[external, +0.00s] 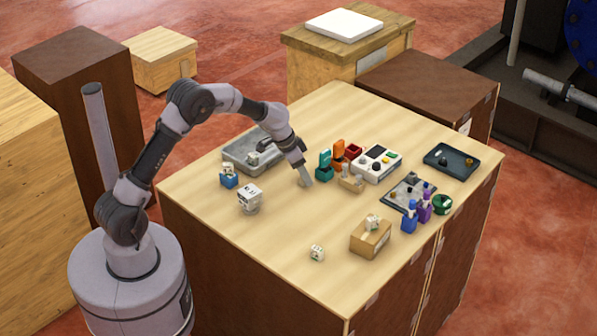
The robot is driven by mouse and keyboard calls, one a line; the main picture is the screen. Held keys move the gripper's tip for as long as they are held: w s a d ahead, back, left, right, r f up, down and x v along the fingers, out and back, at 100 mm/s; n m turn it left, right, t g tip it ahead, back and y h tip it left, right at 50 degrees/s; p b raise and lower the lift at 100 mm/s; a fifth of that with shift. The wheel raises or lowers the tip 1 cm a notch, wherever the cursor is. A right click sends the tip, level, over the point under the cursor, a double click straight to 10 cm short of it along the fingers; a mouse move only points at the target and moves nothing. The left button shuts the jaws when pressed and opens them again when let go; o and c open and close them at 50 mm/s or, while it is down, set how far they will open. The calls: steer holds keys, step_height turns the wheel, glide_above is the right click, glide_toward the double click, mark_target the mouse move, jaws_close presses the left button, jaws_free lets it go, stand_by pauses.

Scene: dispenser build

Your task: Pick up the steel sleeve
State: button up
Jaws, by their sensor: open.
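My gripper (307,182) points down at the middle of the table, just left of a small tan block with pale pieces (352,184). Its jaws are open, and I see nothing held between them. I cannot pick out the steel sleeve for certain at this size. Small dark and metallic parts sit in the dark tray (437,168) at the right, and several small parts stand on the grey fixture plate (393,203). The gripper is well to the left of both. What lies directly under the fingertips is partly hidden by the gripper.
A grey tray (233,163) lies behind the arm. Teal (325,172) and orange (339,160) open boxes and a white control box (386,168) stand close right of the gripper. Blue (409,222) and purple bottles (425,210) and a cardboard box (370,243) stand nearer the front.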

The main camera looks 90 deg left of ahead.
steer(key=shift+w+a+f, duration=0.1)
steer(key=shift+w+f, duration=0.1)
steer(key=shift+f, duration=0.4)
steer(key=shift+r, duration=0.15)
steer(key=shift+c, duration=0.4)
jaws_close()
